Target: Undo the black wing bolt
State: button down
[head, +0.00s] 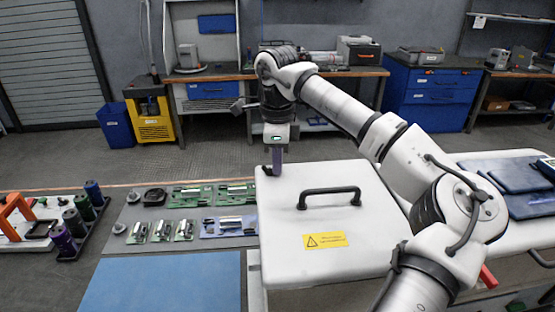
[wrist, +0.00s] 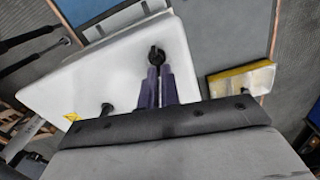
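The black wing bolt (wrist: 156,53) sits near a corner of the white lid (wrist: 105,65). In the head view the bolt (head: 267,170) shows at the lid's far left corner, beside my fingertips. My gripper (head: 277,168) points down at that corner. In the wrist view its two purple fingers (wrist: 158,70) reach the bolt, with a narrow gap between them. The bolt's head shows just beyond the tips. Its lower part is partly hidden by the fingers, so I cannot tell whether they press on it.
The lid (head: 290,235) carries a black handle (head: 328,197) and a yellow warning label (head: 324,241). Circuit boards (head: 190,212) lie on a grey mat to the left, by a blue mat (head: 165,280). Dark blue pads (head: 500,175) lie at right. Workbenches stand behind.

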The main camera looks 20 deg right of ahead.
jog(key=shift+s+a+f, duration=0.1)
jog(key=shift+f, duration=0.1)
dwell(0.4)
jog(key=c, duration=1.5)
grip_release()
jog(key=shift+c, duration=0.2)
jog(key=shift+r, duration=0.1)
notch_tip(320, 180, up, 14)
jog(key=b, duration=0.1)
